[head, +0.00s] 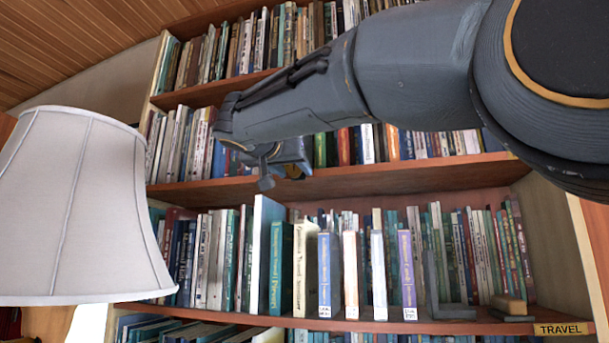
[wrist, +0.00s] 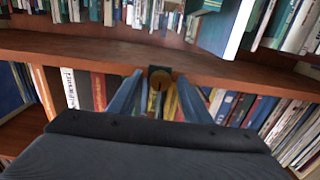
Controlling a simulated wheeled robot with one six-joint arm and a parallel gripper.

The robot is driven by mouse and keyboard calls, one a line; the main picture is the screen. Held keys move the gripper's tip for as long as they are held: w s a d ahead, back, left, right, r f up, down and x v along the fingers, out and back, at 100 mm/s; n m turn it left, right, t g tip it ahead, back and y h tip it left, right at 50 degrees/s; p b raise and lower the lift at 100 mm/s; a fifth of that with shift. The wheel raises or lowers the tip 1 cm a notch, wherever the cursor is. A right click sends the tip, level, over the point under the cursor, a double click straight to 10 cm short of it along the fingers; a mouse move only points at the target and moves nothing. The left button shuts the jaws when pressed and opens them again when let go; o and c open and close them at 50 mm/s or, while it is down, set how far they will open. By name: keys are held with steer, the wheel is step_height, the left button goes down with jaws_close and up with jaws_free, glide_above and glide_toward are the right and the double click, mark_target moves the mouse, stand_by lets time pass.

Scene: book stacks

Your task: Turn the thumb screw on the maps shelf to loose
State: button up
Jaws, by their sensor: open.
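A round brass-coloured thumb screw (wrist: 158,86) on a dark bracket (wrist: 160,70) sits at the front edge of a wooden shelf (wrist: 85,48) in the wrist view. My gripper (wrist: 160,77) is open, with one blue-grey finger on each side of the screw in the picture. I see gaps between the fingers and the screw; depth is hard to judge. In the head view my gripper (head: 277,163) is in front of the middle shelf (head: 400,178), and I cannot make out the screw clearly. I see no maps label.
Books fill the shelves above and below. A pale lamp shade (head: 75,210) stands close at the left. A TRAVEL label (head: 560,329) is on the lower shelf, near a grey metal bookend (head: 440,295) at the right. My arm covers much of the upper right.

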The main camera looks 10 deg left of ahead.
steer(key=shift+a, duration=0.1)
steer(key=c, duration=1.1)
steer(key=shift+o, duration=0.2)
